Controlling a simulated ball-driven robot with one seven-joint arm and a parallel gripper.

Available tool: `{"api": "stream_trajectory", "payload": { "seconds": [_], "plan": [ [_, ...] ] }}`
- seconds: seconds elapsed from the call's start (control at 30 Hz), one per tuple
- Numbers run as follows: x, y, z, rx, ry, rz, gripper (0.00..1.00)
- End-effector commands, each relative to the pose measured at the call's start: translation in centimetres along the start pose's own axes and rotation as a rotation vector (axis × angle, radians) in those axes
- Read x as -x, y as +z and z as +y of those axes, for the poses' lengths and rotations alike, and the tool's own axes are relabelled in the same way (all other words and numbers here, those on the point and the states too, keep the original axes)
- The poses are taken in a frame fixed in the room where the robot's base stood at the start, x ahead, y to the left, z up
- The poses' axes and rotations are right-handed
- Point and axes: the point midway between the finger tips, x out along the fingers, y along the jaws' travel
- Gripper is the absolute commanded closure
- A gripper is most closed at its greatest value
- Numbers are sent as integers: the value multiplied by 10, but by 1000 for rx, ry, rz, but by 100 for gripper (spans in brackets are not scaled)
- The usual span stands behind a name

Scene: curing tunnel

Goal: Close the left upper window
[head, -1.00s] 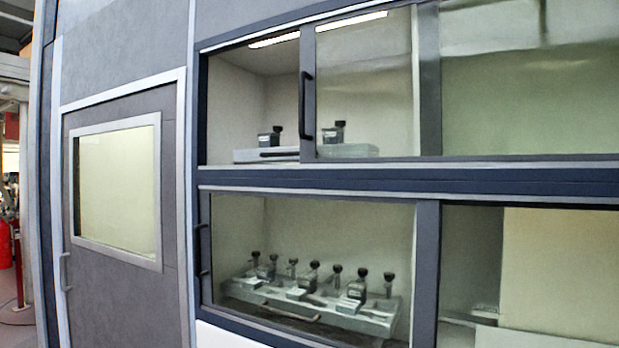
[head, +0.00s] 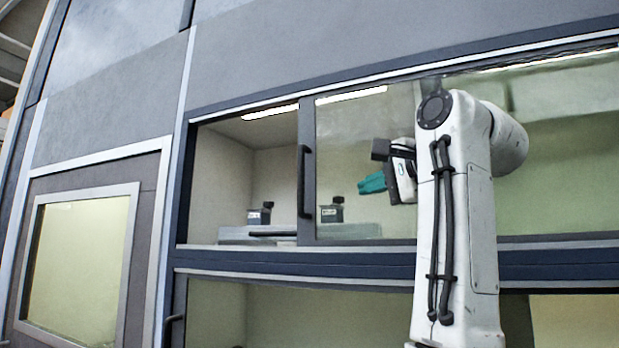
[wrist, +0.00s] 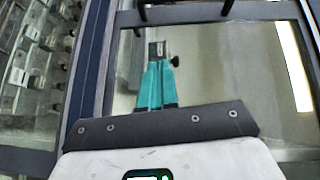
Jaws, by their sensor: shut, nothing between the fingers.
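The left upper window (head: 365,150) is a sliding glass pane with a dark frame and a black vertical bar handle (head: 304,180) on its left edge. It stands partly open, with an uncovered gap (head: 225,180) to its left. My gripper (head: 372,184) has teal fingers, shut and empty, in front of the pane and to the right of the handle, not touching the handle. In the wrist view the fingers (wrist: 154,85) point toward the window frame, where part of the handle (wrist: 142,10) shows at the top edge.
Behind the upper glass stand a tray (head: 240,236) and black-knobbed devices (head: 260,214). A lower window (head: 300,315) lies below the blue rail (head: 290,262). A grey door with a pane (head: 80,265) is at the left.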

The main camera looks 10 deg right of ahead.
Motion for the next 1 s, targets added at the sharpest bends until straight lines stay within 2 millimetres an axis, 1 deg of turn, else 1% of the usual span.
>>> {"api": "stream_trajectory", "payload": {
  "seconds": [0.03, 0.1, 0.13, 0.2, 0.27, 0.37, 0.47, 0.9, 1.0],
  "plan": [
    [10, 2, -24, -23, -28, -8, 100],
    [21, 4, -46, -52, -53, -18, 100],
    [24, 5, -53, -62, -61, -22, 100],
    [31, 6, -66, -78, -75, -28, 100],
    [33, 7, -72, -87, -81, -31, 100],
    [29, 8, -76, -93, -84, -33, 100],
    [17, 8, -78, -93, -82, -33, 100],
    [-67, 10, -86, -90, -80, -33, 100],
    [-77, 23, -87, -89, -82, -34, 100]
  ]
}}
